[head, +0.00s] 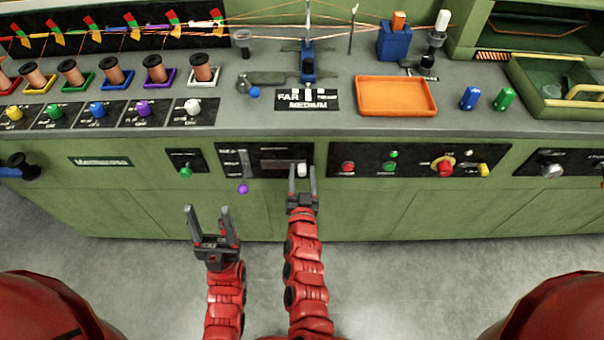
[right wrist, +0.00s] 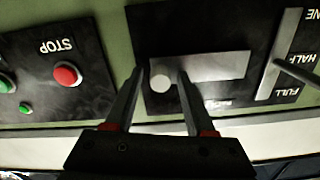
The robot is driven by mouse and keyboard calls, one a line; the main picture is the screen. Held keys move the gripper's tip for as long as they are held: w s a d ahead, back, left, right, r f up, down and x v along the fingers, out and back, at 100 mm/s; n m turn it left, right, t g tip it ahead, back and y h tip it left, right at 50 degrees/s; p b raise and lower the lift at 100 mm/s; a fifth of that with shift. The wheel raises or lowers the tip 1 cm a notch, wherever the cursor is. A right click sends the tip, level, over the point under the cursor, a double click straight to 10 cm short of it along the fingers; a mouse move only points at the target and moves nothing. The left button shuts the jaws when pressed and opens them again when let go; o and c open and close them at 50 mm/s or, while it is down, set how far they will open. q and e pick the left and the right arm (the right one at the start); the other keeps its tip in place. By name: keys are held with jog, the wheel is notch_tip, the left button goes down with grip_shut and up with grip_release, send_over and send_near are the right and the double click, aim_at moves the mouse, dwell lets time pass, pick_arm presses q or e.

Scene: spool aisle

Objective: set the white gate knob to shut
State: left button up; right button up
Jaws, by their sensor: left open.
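A white knob (head: 300,171) sits on a dark panel on the front of the green bench, toward the right end of a pale horizontal plate. In the right wrist view the white knob (right wrist: 160,83) shows between the fingertips of my right gripper (right wrist: 163,70). My right gripper (head: 302,172) is open, with a finger on each side of the knob. I cannot tell whether either finger touches it. My left gripper (head: 211,215) is open and empty, in front of the bench and left of the right arm. The lettering by the knob is too small to read.
A vertical slider (head: 244,163) with a purple ball (head: 243,188) is left of the knob. Red (head: 348,167) and green (head: 393,154) buttons are to its right. Another white knob (head: 192,106) ends the row on the bench top. Floor before the bench is clear.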

grip_shut()
jog(key=shift+f, duration=0.1)
dwell(1.1)
